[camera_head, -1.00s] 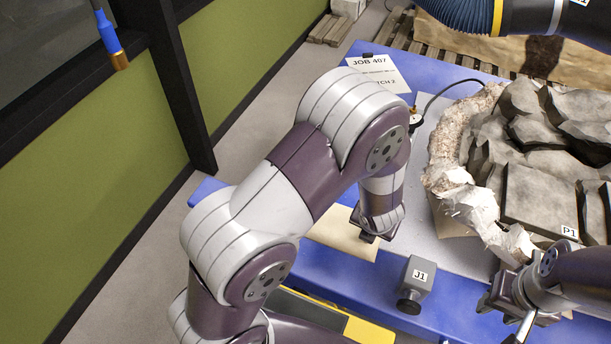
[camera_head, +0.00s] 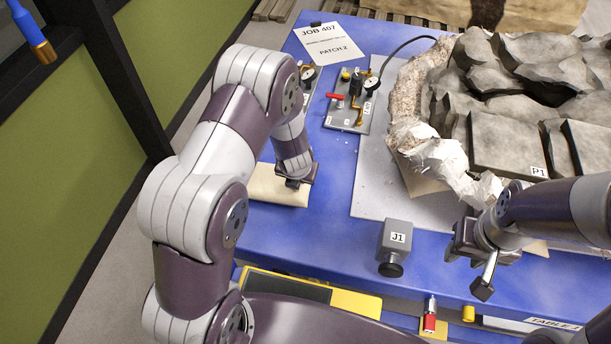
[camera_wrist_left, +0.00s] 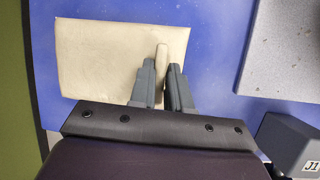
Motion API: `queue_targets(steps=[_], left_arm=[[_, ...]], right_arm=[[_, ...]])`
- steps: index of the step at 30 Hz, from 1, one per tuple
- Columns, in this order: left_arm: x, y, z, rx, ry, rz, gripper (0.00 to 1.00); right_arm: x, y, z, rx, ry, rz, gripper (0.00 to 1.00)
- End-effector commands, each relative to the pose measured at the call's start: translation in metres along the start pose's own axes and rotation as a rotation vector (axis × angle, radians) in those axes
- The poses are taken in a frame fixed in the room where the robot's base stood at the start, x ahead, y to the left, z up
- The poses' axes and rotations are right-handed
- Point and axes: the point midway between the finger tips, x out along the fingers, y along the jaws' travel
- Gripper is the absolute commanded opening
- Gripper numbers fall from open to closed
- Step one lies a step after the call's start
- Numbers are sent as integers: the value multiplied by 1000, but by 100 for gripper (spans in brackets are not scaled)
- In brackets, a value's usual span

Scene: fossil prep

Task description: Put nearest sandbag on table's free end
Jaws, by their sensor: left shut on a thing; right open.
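A flat beige sandbag (camera_head: 268,188) lies on the blue table (camera_head: 330,240), at its left end. In the left wrist view the sandbag (camera_wrist_left: 95,55) looks flat against the blue surface. My left gripper (camera_head: 297,181) is shut on a raised beige tab at the sandbag's right part; the two fingers (camera_wrist_left: 163,80) stand on either side of it. The left gripper hides part of the bag in the head view. My right gripper (camera_head: 476,268) is open and empty over the table's front edge, right of the J1 block.
The grey J1 block (camera_head: 396,240) stands near the front edge. A gauge panel (camera_head: 347,115) and the JOB 407 sheet (camera_head: 332,42) lie behind the sandbag. The plaster-jacketed fossil block (camera_head: 505,140) fills the right. Blue surface is bare between sandbag and J1.

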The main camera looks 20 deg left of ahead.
Motion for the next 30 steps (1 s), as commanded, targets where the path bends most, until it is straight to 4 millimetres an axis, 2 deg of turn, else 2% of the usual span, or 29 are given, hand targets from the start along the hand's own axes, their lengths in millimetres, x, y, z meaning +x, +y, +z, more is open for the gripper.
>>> queue_targets(steps=[1,5,12,13,15,24,26,30], left_arm=[[10,-1,-4,2,0,0,0],[24,-3,-9,1,-2,1,0],[26,-3,-10,0,-2,0,0],[27,-3,-13,0,4,-1,27],[27,-3,-13,0,4,-1,43],[24,-3,-12,0,2,0,43],[16,-4,-11,0,0,-1,43],[-19,-4,-10,-2,-1,-2,43]], right_arm=[[4,0,0,0,0,0,40],[4,0,1,0,0,0,40],[4,0,0,0,0,0,40],[4,0,0,0,0,0,40],[4,0,1,0,0,0,40],[4,0,0,0,0,0,40],[4,0,0,0,0,0,40],[1,0,0,0,0,0,40]])
